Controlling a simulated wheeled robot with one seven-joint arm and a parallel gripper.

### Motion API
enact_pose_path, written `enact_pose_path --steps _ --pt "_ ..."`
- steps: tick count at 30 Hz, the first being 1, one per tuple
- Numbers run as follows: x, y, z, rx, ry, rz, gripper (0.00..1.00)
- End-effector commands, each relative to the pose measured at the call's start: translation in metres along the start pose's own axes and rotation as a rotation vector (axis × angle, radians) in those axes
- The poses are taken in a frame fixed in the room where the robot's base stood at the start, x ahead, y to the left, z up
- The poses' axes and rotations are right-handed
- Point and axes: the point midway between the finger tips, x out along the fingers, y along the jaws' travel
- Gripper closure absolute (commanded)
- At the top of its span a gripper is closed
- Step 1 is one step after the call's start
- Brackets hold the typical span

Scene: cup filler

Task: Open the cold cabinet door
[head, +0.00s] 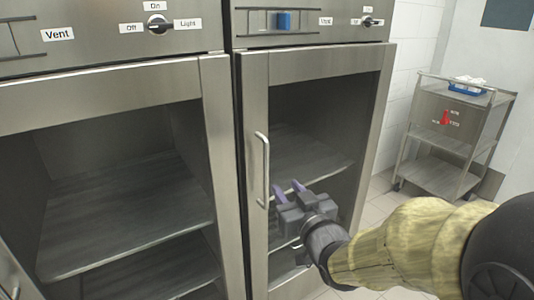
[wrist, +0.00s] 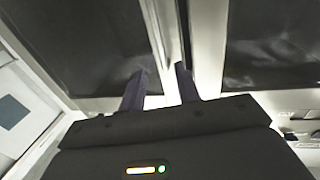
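Two steel cabinets with glazed doors stand side by side, and I cannot tell from labels which is the cold one. The right cabinet's door (head: 255,205) looks closed, with a vertical bar handle (head: 262,170) on its left frame. The left cabinet's door (head: 215,150) also looks closed. My gripper (head: 288,189) is in front of the right door's glass, just right of the handle's lower end.
A metal trolley (head: 452,140) with a blue tray (head: 467,88) and a red item stands at the right by the wall. Control knobs (head: 158,23) are on the panels above the doors. Some tiled floor shows between the right cabinet and the trolley.

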Motion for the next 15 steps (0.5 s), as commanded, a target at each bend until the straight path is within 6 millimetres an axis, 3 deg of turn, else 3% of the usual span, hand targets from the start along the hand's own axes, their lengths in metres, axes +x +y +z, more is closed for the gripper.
enact_pose_path --steps 15 --pt "0.027 0.0 -0.004 0.001 -0.003 0.001 0.67"
